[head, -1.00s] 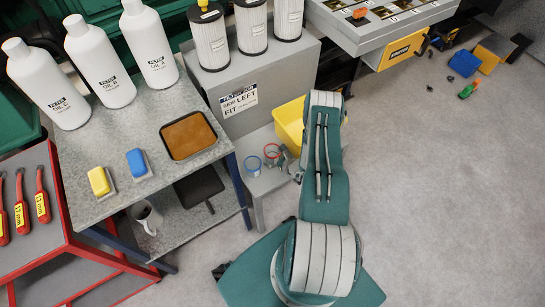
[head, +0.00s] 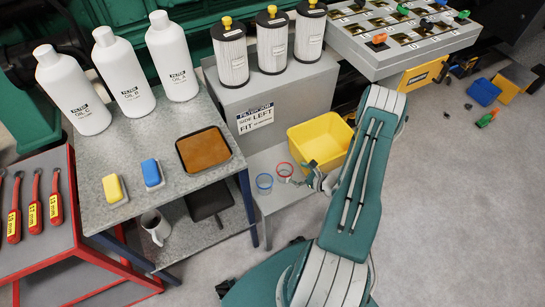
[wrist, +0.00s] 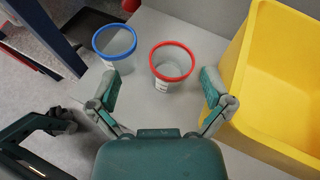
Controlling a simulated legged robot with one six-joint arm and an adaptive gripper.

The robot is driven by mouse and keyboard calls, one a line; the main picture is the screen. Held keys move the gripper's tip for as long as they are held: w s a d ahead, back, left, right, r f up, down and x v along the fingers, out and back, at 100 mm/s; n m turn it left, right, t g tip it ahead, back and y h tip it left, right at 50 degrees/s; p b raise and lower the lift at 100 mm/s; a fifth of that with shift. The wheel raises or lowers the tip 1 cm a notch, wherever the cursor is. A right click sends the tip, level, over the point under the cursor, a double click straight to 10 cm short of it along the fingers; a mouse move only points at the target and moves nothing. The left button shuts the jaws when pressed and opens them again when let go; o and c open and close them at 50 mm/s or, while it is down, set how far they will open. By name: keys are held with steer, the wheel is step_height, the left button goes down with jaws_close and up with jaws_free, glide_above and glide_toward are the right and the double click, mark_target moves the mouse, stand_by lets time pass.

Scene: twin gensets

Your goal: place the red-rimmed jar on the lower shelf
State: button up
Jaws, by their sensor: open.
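The red-rimmed jar (wrist: 160,68) is a clear cup with a red rim, standing upright on a low grey ledge. In the head view the jar (head: 284,171) is left of the yellow bin. My gripper (wrist: 160,76) is open, with its fingers spread to the left and right of the jar; I cannot tell whether either touches it. My gripper also shows in the head view (head: 304,178), small and partly hidden by my arm. A blue-rimmed jar (head: 264,183) stands to the left of the red one. The workbench's lower shelf (head: 183,240) holds a mug and a dark object.
The yellow bin (wrist: 268,75) is close to my right finger. The blue-rimmed jar (wrist: 117,45) is near my left finger. A grey filter box (head: 275,100) rises behind the jars. The workbench top (head: 130,145) holds bottles, sponges and a tray.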

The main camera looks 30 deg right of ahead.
steer(key=w+a+r+n+g+y, duration=0.1)
steer(key=a+r+n+g+y, duration=0.15)
steer(key=a+r+n, duration=0.5)
steer(key=w+a+r+n+g+y, duration=0.1)
steer(key=a+r+n+g, duration=0.25)
steer(key=r, duration=0.75)
steer(key=a+r+n+g+y, duration=0.1)
steer(key=a+r+n+g, duration=0.2)
steer(key=a+r+n, duration=0.5)
steer(key=s+a+r+n+h, duration=0.1)
steer(key=s+r+n+h, duration=0.3)
steer(key=s+r, duration=0.4)
steer(key=s+a+r+n+t+h, duration=0.1)
steer(key=s+r+n+h, duration=0.4)
steer(key=r, duration=0.7)
steer(key=shift+s+a+r+n+t, duration=0.25)
steer(key=shift+s+a+n, duration=0.5)
steer(key=shift+s+n, duration=0.7)
steer(key=shift+s+m+h, duration=0.2)
steer(key=shift+m+h, duration=0.05)
